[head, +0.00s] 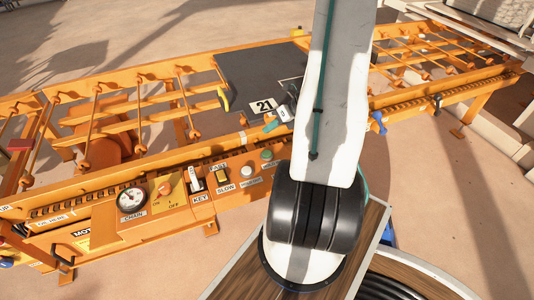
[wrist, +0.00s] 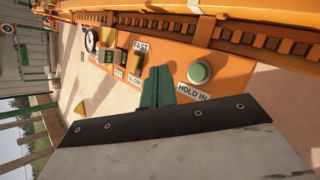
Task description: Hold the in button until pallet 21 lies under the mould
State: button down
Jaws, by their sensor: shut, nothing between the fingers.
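The dark pallet (head: 245,68) with a white "21" plate (head: 262,106) lies on the orange conveyor, partly behind my arm. I cannot make out the mould; my arm covers part of the line. The green button (wrist: 199,72) with a "HOLD IN" label (wrist: 192,92) is on the orange panel in the wrist view. A green button (head: 266,155) also shows in the head view. My gripper (wrist: 157,72) has teal fingers closed together, empty, left of the green button in the wrist view. In the head view its teal tip (head: 270,126) appears above the panel; contact cannot be told.
Orange rails and rollers run on both sides of the pallet.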

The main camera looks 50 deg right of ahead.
aim_at(270, 154)
jog(key=shift+f, duration=4.4)
jog(key=shift+f, duration=0.4)
